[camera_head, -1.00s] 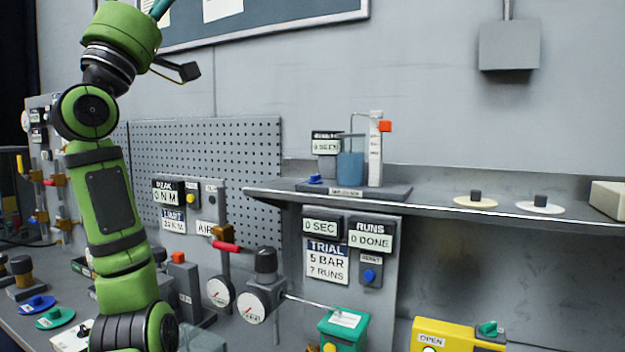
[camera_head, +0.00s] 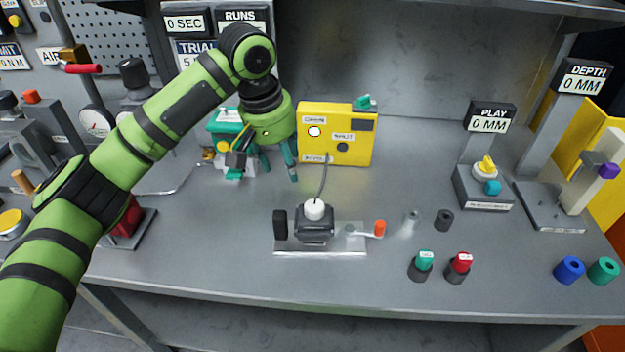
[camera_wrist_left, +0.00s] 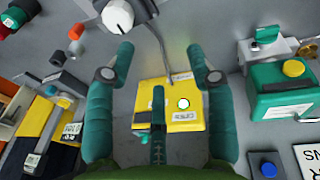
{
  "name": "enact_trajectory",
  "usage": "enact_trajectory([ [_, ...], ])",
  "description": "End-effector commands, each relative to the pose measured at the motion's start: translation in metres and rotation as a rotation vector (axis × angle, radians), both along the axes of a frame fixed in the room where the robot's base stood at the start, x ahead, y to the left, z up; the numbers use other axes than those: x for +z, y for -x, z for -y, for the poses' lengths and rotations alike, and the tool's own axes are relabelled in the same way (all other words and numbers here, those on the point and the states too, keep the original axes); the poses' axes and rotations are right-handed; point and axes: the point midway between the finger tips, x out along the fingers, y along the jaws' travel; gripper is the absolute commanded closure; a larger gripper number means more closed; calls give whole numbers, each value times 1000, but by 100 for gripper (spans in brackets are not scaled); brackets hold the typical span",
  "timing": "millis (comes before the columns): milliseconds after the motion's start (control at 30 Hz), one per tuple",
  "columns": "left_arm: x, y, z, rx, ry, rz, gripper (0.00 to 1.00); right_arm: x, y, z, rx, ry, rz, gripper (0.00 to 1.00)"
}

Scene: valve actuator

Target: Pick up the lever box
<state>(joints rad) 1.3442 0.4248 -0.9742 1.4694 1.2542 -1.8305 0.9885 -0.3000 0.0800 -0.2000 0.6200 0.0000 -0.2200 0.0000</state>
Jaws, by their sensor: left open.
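My left gripper (camera_head: 278,165) is open, its teal fingers pointing down between a green box and a yellow box. In the left wrist view the open fingers (camera_wrist_left: 160,62) frame the yellow box, with nothing held. The green box (camera_head: 228,120) has a teal top; its lower part is partly hidden by my gripper. In the wrist view the green box (camera_wrist_left: 283,90) stands to the right, with a yellow button and a metal lever. The yellow box (camera_head: 350,152) has labels, a white button and a teal knob on top; it also shows in the wrist view (camera_wrist_left: 178,88).
A cable runs from the yellow box to a dark actuator (camera_head: 315,230) on a plate. Capped cylinders (camera_head: 424,262), blue and green rings (camera_head: 568,270) and gauge stands (camera_head: 485,185) occupy the right. The front middle of the bench (camera_head: 210,255) is clear.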

Motion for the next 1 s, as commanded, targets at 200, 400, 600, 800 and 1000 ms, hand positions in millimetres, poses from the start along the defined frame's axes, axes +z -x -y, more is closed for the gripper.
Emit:
enact_trajectory([
  [200,-41,28,-13,0,-140,-147,45,0,0,0,0,0,0,56],
  [400,-76,30,-14,-1,-147,-156,45,0,0,0,0,0,0,56],
  [600,-102,29,-14,-1,-146,-153,45,0,0,0,0,0,0,56],
  [800,-118,28,-13,-2,-145,-153,45,0,0,0,0,0,0,56],
  [1000,-147,25,-11,-2,-145,-152,45,0,0,0,0,0,0,56],
])
